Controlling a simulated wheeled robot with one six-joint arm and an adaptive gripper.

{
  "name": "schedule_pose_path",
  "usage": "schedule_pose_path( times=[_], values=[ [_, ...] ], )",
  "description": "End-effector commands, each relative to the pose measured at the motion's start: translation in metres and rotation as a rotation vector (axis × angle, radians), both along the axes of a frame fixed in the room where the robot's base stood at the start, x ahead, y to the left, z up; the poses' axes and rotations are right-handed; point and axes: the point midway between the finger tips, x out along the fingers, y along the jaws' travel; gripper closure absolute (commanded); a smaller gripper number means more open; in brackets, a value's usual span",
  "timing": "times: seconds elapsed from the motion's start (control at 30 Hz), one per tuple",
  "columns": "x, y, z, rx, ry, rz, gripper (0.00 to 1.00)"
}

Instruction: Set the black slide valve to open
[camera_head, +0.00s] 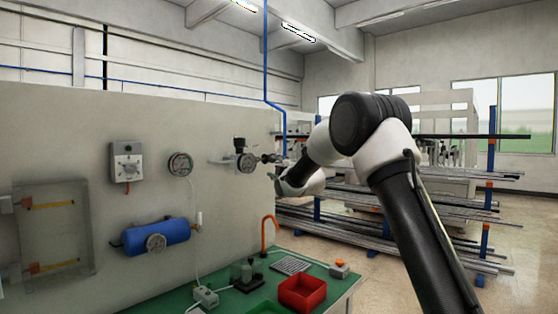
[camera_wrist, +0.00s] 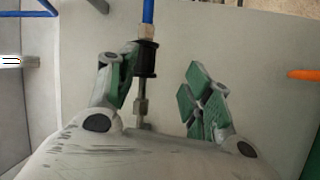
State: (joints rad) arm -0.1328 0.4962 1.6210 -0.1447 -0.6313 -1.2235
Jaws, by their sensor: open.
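The black slide valve (camera_wrist: 146,58) is a dark sleeve with metal fittings at both ends, in line with a blue pipe (camera_wrist: 148,12). In the head view a small dark fitting (camera_head: 268,158) at the wall's right end, by the blue pipe, appears to be the same valve. My gripper (camera_wrist: 165,85) is open, with green-padded fingers. The valve shows between the fingers, much closer to the left finger and partly beside its pad. I cannot tell whether they touch. In the head view my gripper (camera_head: 279,177) is just below and right of the valve.
A gauge and regulator (camera_head: 244,160) sit left of the valve. A green bench (camera_head: 235,300) with a red bin (camera_head: 302,292) and an orange hook (camera_head: 268,232) stands below. A pipe rack (camera_head: 460,215) stands at the right. An orange piece (camera_wrist: 303,74) shows in the wrist view.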

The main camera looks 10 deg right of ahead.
Motion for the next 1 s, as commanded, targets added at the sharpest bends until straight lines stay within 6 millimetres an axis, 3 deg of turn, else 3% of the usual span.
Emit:
schedule_pose_path(
  times=[0.1, 0.23, 0.5, 0.7, 1.0],
  values=[
    [-0.003, 0.003, 0.017, -0.1, -0.108, -0.002, 0.5],
    [0.005, 0.004, 0.019, -0.135, -0.12, -0.007, 0.5],
    [0.048, 0.014, 0.026, -0.135, -0.117, -0.006, 0.5],
    [0.068, 0.019, 0.03, -0.133, -0.116, -0.007, 0.5],
    [0.071, 0.02, 0.03, -0.132, -0.115, -0.007, 0.5]
  ],
)
